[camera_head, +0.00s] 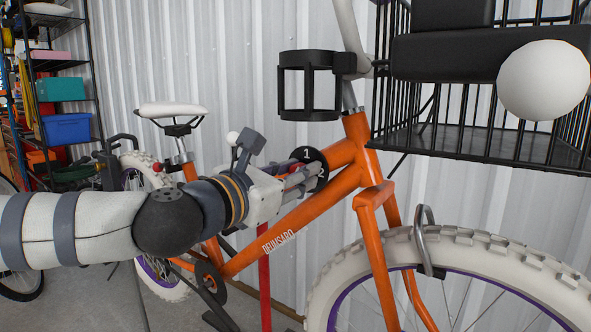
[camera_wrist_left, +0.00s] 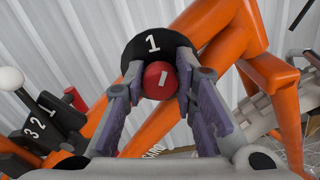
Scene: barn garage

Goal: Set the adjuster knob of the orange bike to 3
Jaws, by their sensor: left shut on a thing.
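The orange bike (camera_head: 310,210) stands side-on along the wall. On its frame is a round black dial (camera_head: 314,158) with white numbers; 1 shows at the top and part of another number shows lower right. A red adjuster knob (camera_wrist_left: 160,82) with a white mark sits at the dial's middle. My left gripper (camera_wrist_left: 161,88) is shut on the knob, one finger on each side. In the head view my left gripper (camera_head: 298,182) partly covers knob and dial. My right gripper is not in view.
A white-ball lever (camera_head: 232,138) on a dark block is close behind my wrist; the block (camera_wrist_left: 45,118) shows 3, 2, 1. A black cup holder (camera_head: 310,112) and black basket (camera_head: 470,145) hang above. The front wheel (camera_head: 450,255) is lower right. Shelves (camera_head: 60,55) stand left.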

